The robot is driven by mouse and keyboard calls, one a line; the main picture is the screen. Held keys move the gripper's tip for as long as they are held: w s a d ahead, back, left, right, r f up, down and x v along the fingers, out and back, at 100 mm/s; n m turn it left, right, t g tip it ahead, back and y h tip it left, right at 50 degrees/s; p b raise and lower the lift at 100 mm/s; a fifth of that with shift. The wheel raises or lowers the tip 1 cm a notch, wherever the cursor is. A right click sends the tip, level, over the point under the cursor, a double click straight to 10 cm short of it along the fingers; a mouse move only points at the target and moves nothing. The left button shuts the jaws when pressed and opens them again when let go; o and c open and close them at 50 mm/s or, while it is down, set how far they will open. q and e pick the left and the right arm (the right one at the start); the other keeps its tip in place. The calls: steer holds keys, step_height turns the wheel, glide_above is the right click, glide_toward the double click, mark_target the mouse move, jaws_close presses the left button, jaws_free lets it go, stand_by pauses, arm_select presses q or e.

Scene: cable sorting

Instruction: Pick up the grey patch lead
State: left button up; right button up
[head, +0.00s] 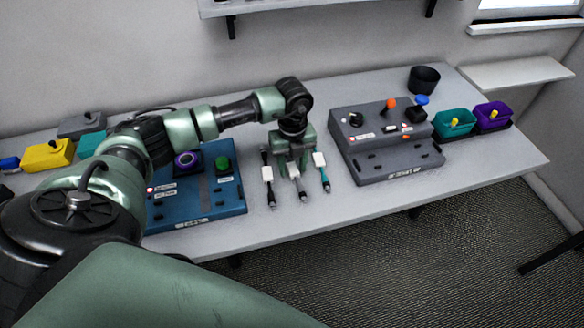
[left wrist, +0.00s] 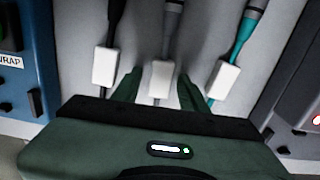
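The grey patch lead (head: 298,184) lies on the table between a black lead (head: 268,178) and a teal lead (head: 322,172). Each lead carries a white tag. My left gripper (head: 293,166) is pointed down over the grey lead and hides part of it in the head view. In the left wrist view the open fingers (left wrist: 159,88) stand on either side of the grey lead (left wrist: 172,35) and its white tag, with a gap showing on both sides. My right gripper is not in view.
A blue panel (head: 228,192) with a green button stands left of the leads. A grey control box (head: 375,160) stands to the right. Teal (head: 453,126) and purple (head: 492,120) bins and a black cup (head: 424,80) sit farther right. The table front near the leads is clear.

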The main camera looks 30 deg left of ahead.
arm_select(q)
steer(key=shift+w, duration=0.1)
jaws_close()
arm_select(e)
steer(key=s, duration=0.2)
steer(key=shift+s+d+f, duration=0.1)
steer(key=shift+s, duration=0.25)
arm_select(q)
steer(key=shift+r, duration=0.15)
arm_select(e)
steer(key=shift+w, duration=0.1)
